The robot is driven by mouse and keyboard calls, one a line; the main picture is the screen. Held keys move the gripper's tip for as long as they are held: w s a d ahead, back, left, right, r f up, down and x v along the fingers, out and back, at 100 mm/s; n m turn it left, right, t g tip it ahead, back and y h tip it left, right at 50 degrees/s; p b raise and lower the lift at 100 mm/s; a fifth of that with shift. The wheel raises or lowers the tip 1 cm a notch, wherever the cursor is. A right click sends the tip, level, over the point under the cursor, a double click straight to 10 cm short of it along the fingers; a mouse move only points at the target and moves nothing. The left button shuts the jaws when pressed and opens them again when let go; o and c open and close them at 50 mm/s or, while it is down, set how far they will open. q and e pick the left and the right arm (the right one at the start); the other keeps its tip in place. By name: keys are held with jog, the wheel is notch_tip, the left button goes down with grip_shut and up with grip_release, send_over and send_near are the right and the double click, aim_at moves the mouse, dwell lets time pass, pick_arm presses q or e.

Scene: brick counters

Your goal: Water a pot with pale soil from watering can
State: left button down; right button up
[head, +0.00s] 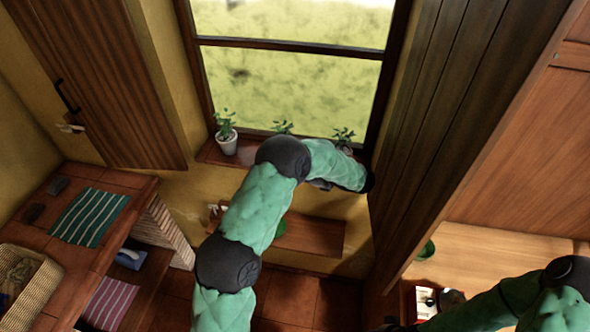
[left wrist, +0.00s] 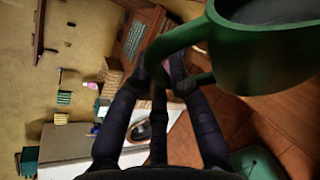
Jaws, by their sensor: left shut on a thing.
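A green watering can (left wrist: 265,55) fills the upper right of the left wrist view, with dark content or a dark interior at its top. My left gripper (left wrist: 162,76) is shut on its curved handle. In the head view my left arm reaches to the window, and its gripper and the can are hidden there. Potted plants stand on the sill: a white pot (head: 227,144) at the left, a plant (head: 283,128) in the middle with its pot hidden behind my arm, and a plant (head: 344,135) at the right, its pot partly hidden. I cannot tell the soil colours.
A wooden shelf (head: 318,238) is below the sill (head: 212,153). Tall dark wooden panels (head: 440,110) stand close right of my left arm. A tiled counter (head: 40,225) with a striped cloth (head: 88,217) and a wicker basket (head: 28,290) is at the left.

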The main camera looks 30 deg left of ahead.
pick_arm(q)
jog(key=shift+m+g, duration=0.4)
jog(key=shift+m, duration=0.2)
jog(key=shift+w+d+r+p, duration=0.1)
jog(key=shift+w+r+p, duration=0.1)
jog(key=shift+r+p, duration=0.5)
jog(key=shift+w+r+p, duration=0.2)
jog(key=shift+r+p, duration=0.35)
jog(key=shift+r, duration=0.1)
jog(key=shift+w+d+r+p, duration=0.1)
jog(key=shift+w+r+p, duration=0.1)
jog(key=shift+r+p, duration=0.5)
jog(key=shift+w+r+p, duration=0.15)
jog(key=shift+r+p, duration=0.15)
jog(key=shift+r, duration=0.05)
jog(key=shift+f, duration=0.1)
